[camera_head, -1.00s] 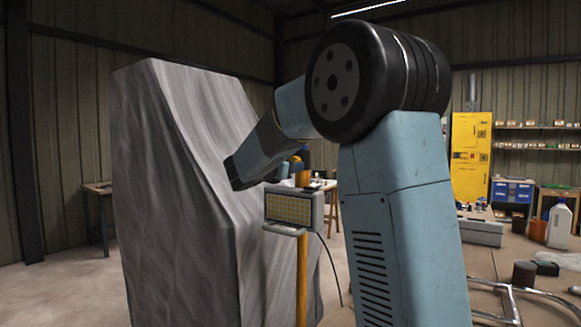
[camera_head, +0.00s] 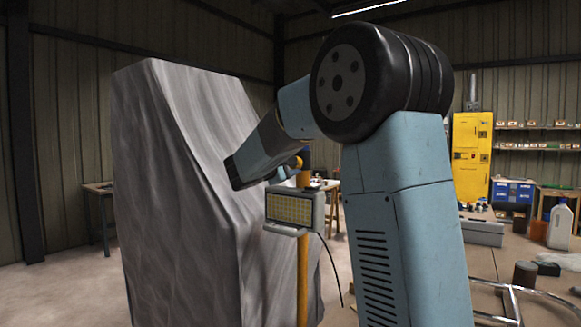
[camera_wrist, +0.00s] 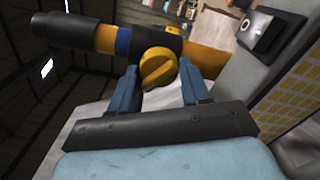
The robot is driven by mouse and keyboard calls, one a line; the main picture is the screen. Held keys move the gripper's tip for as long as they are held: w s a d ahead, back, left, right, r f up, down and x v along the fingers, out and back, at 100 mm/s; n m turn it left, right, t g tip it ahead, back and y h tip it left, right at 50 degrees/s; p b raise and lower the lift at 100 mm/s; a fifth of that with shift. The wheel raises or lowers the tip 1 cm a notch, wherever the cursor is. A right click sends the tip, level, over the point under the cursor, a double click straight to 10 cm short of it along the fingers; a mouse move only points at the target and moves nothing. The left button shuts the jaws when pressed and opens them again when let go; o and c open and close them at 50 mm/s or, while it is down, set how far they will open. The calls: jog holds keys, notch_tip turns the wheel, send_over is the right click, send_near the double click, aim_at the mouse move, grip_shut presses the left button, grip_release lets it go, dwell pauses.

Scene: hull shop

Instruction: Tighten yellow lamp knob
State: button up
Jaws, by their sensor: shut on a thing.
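The yellow lamp knob (camera_wrist: 158,68) shows in the wrist view, on a black collar (camera_wrist: 157,42) of the lamp's yellow pole. My gripper (camera_wrist: 158,76) has its two blue fingers on either side of the knob and is shut on it.
A large grey draped shape (camera_head: 180,200) stands just left of the lamp. A cable (camera_head: 333,270) hangs at the lamp's right. A workbench with a white jug (camera_head: 559,226) is at the right, and a yellow cabinet (camera_head: 470,155) stands behind.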

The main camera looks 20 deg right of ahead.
jog(key=m, duration=0.5)
jog(key=shift+m, duration=0.3)
jog(key=m, duration=0.5)
jog(key=shift+m, duration=0.3)
jog(key=o, duration=1)
jog(key=shift+r, duration=0.1)
jog(key=shift+o, duration=0.2)
jog(key=v, duration=1.4)
